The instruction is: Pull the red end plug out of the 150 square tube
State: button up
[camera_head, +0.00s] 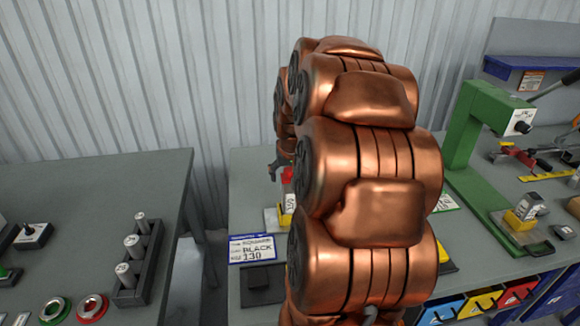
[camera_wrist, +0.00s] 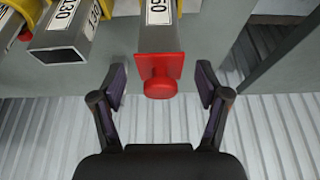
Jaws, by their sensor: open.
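The red end plug (camera_wrist: 167,88) sits in the near end of a grey square tube (camera_wrist: 158,38) in the wrist view. Its flange is against the tube end and its round knob points towards me. My gripper (camera_wrist: 161,84) is open, with one finger on each side of the plug and gaps on both sides. In the head view the plug (camera_head: 287,175) is a small red patch beside my arm, which hides most of the tube. My gripper (camera_head: 272,168) barely shows there.
A second labelled square tube (camera_wrist: 65,42), open-ended, lies left of it in the wrist view. A green press (camera_head: 465,150) stands right. A separate left table (camera_head: 90,190) lies across a gap.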

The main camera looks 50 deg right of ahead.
aim_at(289, 170)
grip_shut()
dwell(1.0)
jog(key=shift+r, duration=2.45)
dwell(0.3)
